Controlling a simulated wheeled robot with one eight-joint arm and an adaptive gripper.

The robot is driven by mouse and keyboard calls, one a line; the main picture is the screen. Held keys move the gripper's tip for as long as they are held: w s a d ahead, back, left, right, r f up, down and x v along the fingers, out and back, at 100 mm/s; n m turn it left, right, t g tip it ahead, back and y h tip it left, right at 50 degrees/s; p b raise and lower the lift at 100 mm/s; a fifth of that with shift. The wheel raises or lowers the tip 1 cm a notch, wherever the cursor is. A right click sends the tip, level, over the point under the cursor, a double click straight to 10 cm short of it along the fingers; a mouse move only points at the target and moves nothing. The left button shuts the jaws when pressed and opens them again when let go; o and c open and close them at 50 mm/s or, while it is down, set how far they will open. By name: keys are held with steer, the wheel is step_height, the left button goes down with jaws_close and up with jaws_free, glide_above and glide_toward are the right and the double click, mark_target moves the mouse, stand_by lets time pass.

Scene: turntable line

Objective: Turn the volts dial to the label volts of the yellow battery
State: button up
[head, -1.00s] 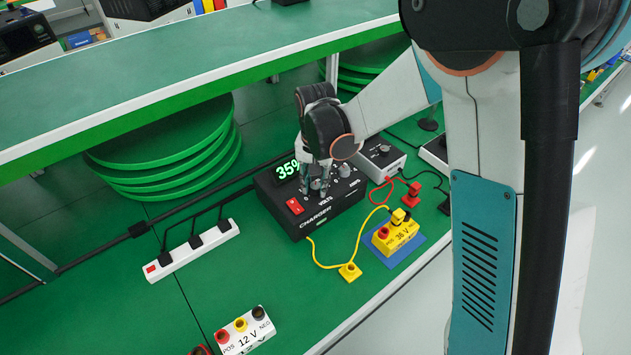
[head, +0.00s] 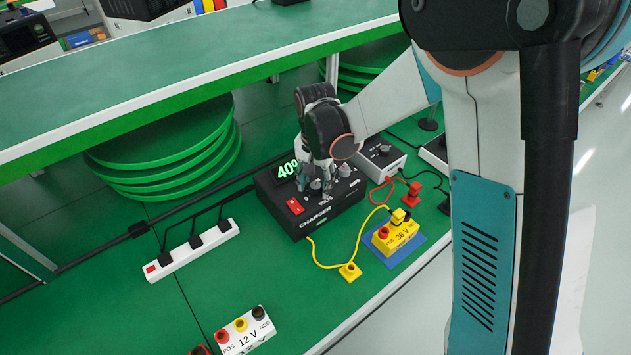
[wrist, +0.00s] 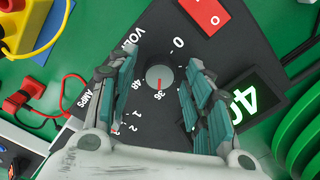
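The black charger (head: 325,215) stands on the green bench with a lit green display (head: 287,169). The display starts with "40"; its end is partly hidden. In the wrist view, the round grey volts dial (wrist: 160,78) has a red mark pointing toward the 36 label (wrist: 162,101). The yellow battery (head: 396,236), labelled 36 V, sits on a blue mat (head: 410,250), right of the charger. My gripper (head: 315,190) is over the charger. In the wrist view its fingers (wrist: 160,72) stand on either side of the dial, open, with gaps visible between them and it.
A red switch (head: 295,206) is on the charger's front left. A grey box (head: 382,155) stands behind right. A yellow cable (head: 357,235) loops in front. A white power strip (head: 192,250) and a 12 V battery (head: 247,332) lie left. A shelf (head: 200,85) overhangs behind.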

mark_target(316, 185)
step_height(316, 185, up, 12)
stand_by(0.8)
stand_by(0.3)
